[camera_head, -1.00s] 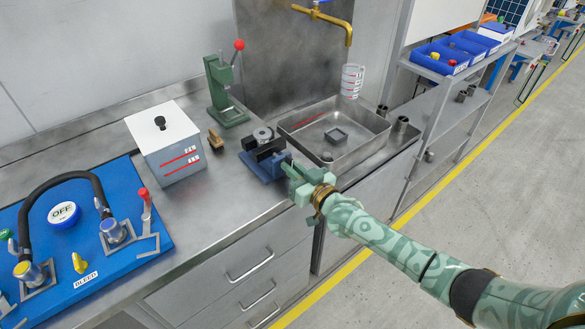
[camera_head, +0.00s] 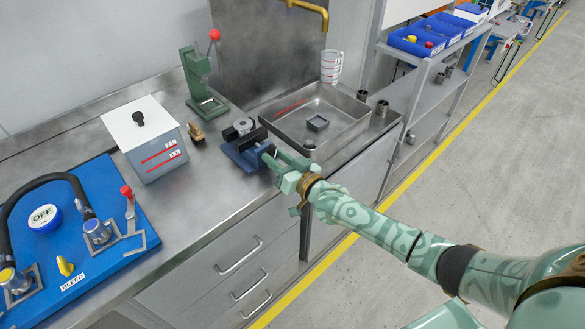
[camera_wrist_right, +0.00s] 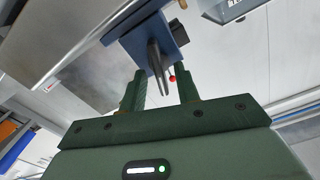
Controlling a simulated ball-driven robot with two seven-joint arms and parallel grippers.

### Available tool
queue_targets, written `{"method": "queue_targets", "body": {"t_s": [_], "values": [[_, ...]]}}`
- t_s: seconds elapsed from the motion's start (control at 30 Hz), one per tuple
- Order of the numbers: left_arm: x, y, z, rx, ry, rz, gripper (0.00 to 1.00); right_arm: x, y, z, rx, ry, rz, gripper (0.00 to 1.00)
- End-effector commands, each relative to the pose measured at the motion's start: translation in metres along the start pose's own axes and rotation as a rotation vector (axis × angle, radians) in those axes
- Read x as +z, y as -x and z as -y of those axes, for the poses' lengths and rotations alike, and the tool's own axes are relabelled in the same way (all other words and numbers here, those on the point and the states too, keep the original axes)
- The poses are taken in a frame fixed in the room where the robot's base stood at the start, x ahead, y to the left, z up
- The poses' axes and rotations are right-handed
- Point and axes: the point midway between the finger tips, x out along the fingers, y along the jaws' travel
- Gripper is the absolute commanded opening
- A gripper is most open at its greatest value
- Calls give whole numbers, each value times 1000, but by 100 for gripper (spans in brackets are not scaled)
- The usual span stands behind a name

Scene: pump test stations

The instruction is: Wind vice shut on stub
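The small blue vice (camera_head: 240,158) with dark jaws stands near the bench's front edge. A round grey metal piece, apparently the stub (camera_head: 243,125), sits at its jaws; whether the jaws touch it cannot be told. My right gripper (camera_head: 280,160) is at the vice's front end. In the right wrist view the vice body (camera_wrist_right: 152,45) is ahead, and its grey screw end (camera_wrist_right: 157,68) points between my two green fingers (camera_wrist_right: 160,90). The fingers are apart, with a visible gap beside the screw end. My left gripper is not in view.
A steel tray (camera_head: 315,120) lies right of the vice, with a small dark block in it. A green press (camera_head: 200,80) with a red knob stands behind. A white-lidded box (camera_head: 145,140) and a small brown brush-like object (camera_head: 196,132) are to the left.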

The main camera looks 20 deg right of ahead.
Motion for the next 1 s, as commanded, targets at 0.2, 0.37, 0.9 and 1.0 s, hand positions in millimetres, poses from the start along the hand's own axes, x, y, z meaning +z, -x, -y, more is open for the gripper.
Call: {"method": "queue_targets", "body": {"t_s": [0.2, 0.37, 0.9, 1.0], "values": [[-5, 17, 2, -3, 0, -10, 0, -3, 47, 1, 1, 1, 3, 32], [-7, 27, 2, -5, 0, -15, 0, -2, 92, 1, 1, 1, 3, 32], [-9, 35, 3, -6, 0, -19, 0, 0, 158, 0, 0, 1, 1, 32], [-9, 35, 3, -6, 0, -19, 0, 0, 157, 0, 0, 0, 1, 32]]}}
